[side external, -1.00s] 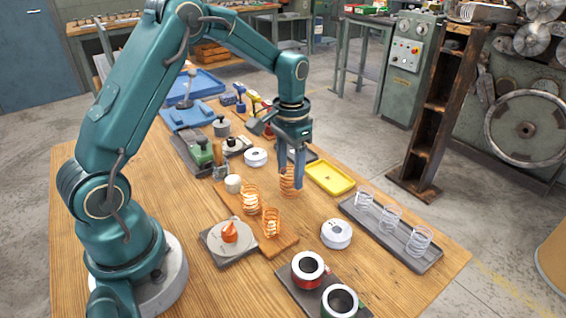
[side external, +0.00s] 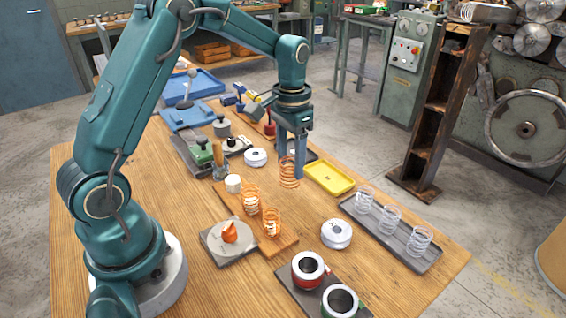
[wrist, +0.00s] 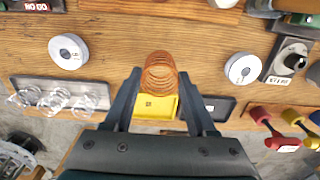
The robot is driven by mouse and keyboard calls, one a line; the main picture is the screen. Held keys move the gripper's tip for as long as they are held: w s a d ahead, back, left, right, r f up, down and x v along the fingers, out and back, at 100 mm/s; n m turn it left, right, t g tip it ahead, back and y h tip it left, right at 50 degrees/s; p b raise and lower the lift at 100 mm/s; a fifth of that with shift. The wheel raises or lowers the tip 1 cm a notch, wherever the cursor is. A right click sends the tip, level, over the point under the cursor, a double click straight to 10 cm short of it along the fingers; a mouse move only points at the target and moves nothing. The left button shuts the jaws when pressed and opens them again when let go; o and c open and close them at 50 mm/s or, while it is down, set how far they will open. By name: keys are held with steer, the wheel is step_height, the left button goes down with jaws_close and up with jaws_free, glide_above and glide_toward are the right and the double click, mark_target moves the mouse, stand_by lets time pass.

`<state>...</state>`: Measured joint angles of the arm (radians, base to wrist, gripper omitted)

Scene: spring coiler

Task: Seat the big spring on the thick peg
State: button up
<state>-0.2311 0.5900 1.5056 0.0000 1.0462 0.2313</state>
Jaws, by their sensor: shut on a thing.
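My gripper (side external: 294,174) points down over the middle of the table, its fingers on either side of a copper-coloured spring (side external: 289,172). In the wrist view the spring (wrist: 160,72) sits between the two fingertips, its coils seen nearly end-on. It looks upright; whether its lower end touches the table is unclear. A wooden board (side external: 285,246) to the front left carries a larger orange spring (side external: 250,198) and a smaller one (side external: 271,222). I cannot pick out a thick peg; one may be hidden inside these coils.
A yellow tray (side external: 330,178) lies close right of the held spring. A grey tray (side external: 388,236) holds clear springs. White spools (side external: 336,234) (side external: 256,157), a round grey plate (side external: 228,244) with an orange cone, and red (side external: 308,268) and green-marked (side external: 340,302) rings stand around. Bare wood separates them.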

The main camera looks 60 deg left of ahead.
steer(key=shift+r, duration=1.7)
steer(key=shift+s+f, duration=0.1)
steer(key=shift+s, duration=0.4)
steer(key=s+a+r+n, duration=0.4)
steer(key=s+a+n, duration=0.2)
steer(key=s, duration=0.3)
glide_above(233, 178)
steer(key=shift+f, duration=2.55)
steer(key=shift+f, duration=1.9)
steer(key=o, duration=1.2)
